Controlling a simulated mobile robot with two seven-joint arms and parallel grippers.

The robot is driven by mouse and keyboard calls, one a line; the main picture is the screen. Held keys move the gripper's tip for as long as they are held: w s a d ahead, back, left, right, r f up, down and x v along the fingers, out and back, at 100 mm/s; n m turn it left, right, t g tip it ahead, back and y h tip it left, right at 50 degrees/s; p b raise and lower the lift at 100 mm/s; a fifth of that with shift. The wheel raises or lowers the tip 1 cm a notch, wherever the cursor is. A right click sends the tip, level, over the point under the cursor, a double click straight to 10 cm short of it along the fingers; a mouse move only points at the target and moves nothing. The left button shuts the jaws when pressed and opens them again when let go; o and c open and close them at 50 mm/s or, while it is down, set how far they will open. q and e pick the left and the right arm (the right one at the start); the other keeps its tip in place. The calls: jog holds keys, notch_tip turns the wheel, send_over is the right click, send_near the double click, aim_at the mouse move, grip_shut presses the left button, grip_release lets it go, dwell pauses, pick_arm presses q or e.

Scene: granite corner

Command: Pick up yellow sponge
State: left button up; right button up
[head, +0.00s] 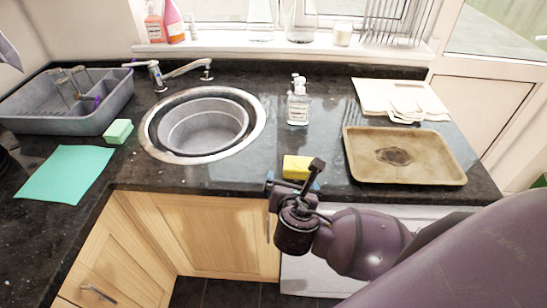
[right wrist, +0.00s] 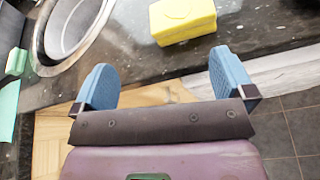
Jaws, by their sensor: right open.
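The yellow sponge (head: 296,167) lies on the dark granite counter near its front edge, right of the sink. My right gripper (head: 294,178) is just in front of it and partly covers it in the head view. In the right wrist view the sponge (right wrist: 183,20) sits beyond the fingertips, toward the right finger. The blue fingers of the right gripper (right wrist: 165,85) are wide apart with nothing between them. My left gripper is not in view.
A round sink (head: 203,125) is left of the sponge. A soap bottle (head: 298,103) stands behind it, and a stained tray (head: 404,156) lies to its right. A green sponge (head: 119,131), green cloth (head: 65,174) and grey dish rack (head: 68,101) are at left.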

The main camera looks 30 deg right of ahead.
aim_at(300, 168)
jog(key=w+d, duration=0.1)
jog(key=w+d+f+n, duration=0.1)
jog(key=d, duration=0.1)
jog(key=w+d+f+n+h, duration=0.1)
jog(key=shift+w+d+f+g, duration=0.1)
jog(key=shift+d+g, duration=0.15)
jog(key=shift+g, duration=0.05)
jog(key=x, duration=0.5)
jog(key=shift+f+b, duration=0.2)
jog(key=shift+b, duration=0.15)
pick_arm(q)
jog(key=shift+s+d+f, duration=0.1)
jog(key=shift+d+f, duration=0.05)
pick_arm(e)
jog(key=c, duration=0.5)
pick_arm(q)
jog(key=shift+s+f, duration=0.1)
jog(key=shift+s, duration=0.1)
pick_arm(e)
jog(key=shift+c, duration=0.2)
jog(key=shift+r, duration=0.15)
